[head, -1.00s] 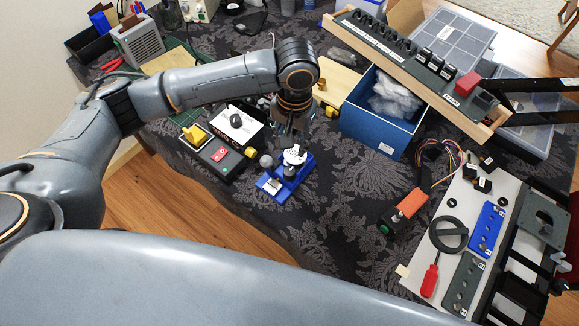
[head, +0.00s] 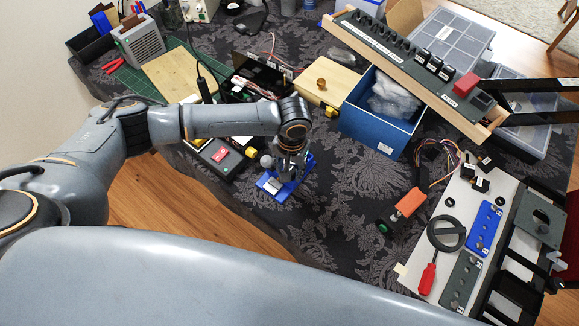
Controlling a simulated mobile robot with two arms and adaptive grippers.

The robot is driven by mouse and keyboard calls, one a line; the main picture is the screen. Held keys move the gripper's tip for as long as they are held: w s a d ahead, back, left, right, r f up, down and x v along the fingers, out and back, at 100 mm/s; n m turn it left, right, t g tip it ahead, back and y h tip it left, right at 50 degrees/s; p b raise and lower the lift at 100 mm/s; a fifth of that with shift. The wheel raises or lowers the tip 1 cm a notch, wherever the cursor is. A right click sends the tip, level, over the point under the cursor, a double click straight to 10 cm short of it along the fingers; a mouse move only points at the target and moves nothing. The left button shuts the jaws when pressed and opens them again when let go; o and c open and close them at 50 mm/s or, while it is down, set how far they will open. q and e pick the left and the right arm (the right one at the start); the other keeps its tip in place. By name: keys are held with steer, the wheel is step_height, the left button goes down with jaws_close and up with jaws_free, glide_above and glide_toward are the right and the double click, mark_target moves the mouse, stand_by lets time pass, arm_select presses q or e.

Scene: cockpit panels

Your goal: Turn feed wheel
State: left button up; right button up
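A small blue fixture (head: 284,190) stands on the dark patterned cloth, near its front edge. A grey knob (head: 266,161) shows at its left side. My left gripper (head: 289,168) points down over the fixture's upper part and hides much of it, including the white round part seen there earlier. I take that white part to be the feed wheel. Whether the fingers touch it, and how far apart they are, is too small and covered to tell. My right gripper is not in view.
A blue bin (head: 383,112) with plastic bags stands behind right. An orange-and-black tool (head: 402,206) lies to the right. Cloth between the fixture and that tool is clear.

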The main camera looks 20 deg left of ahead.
arm_select(q)
steer(key=shift+c, duration=0.3)
jaws_close()
